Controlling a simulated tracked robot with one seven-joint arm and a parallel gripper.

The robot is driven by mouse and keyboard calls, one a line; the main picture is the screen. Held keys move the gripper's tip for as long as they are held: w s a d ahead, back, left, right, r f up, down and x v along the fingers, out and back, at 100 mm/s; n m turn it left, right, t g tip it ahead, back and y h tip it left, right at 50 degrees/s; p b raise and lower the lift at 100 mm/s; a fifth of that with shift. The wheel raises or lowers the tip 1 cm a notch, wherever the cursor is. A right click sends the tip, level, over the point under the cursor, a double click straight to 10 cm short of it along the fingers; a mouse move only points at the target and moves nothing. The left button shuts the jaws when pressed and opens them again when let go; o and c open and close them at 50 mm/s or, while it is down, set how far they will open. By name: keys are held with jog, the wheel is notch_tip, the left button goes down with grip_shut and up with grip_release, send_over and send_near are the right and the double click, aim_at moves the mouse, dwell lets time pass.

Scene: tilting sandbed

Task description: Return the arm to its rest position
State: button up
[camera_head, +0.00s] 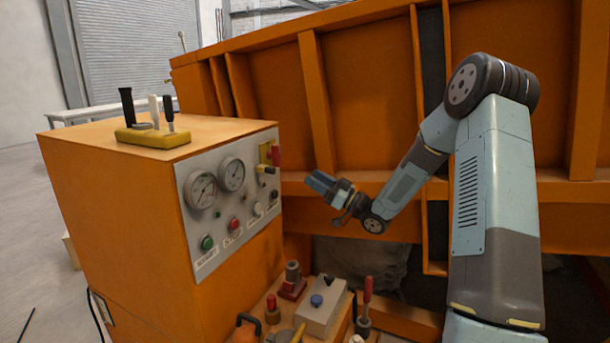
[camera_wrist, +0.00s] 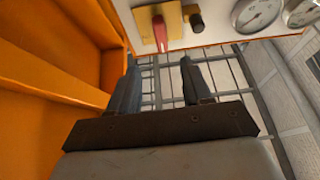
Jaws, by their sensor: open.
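My gripper (camera_head: 319,183) is at the end of my bent arm in the head view, to the right of the orange control cabinet's panel. It points left toward the panel and appears apart from it. In the wrist view my gripper (camera_wrist: 157,82) shows two blue-grey fingers spread apart with nothing between them. Beyond the fingertips are a red lever (camera_wrist: 159,33) on a yellow plate and a black knob (camera_wrist: 196,22). The red lever also shows in the head view (camera_head: 276,155), at the panel's upper right edge.
The orange cabinet (camera_head: 110,220) carries a panel (camera_head: 230,195) with gauges and buttons, and a yellow block with levers (camera_head: 152,136) on top. The ribbed orange sandbed wall (camera_head: 365,100) stands behind my arm. Below are a grey box (camera_head: 322,307) and a red-handled lever (camera_head: 367,290).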

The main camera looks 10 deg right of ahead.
jog(key=shift+s+d+f, duration=0.15)
jog(key=shift+s+d, duration=0.1)
jog(key=shift+d, duration=0.05)
jog(key=s+d+r+m+g+h, duration=0.1)
jog(key=s+d+r+m+h, duration=0.35)
jog(key=s+h, duration=0.45)
jog(key=s+d+r+m+h, duration=0.4)
jog(key=s+r+h, duration=0.2)
jog(key=h, duration=0.5)
jog(key=s+m+g, duration=0.1)
jog(key=s+g, duration=0.2)
jog(key=s, duration=0.9)
jog(key=s+a+f+m+g+y, duration=0.1)
jog(key=s+m+g, duration=0.1)
jog(key=s, duration=1.1)
jog(key=shift+s+a+f+g, duration=0.2)
jog(key=shift+s+a+g, duration=0.05)
jog(key=shift+g, duration=0.15)
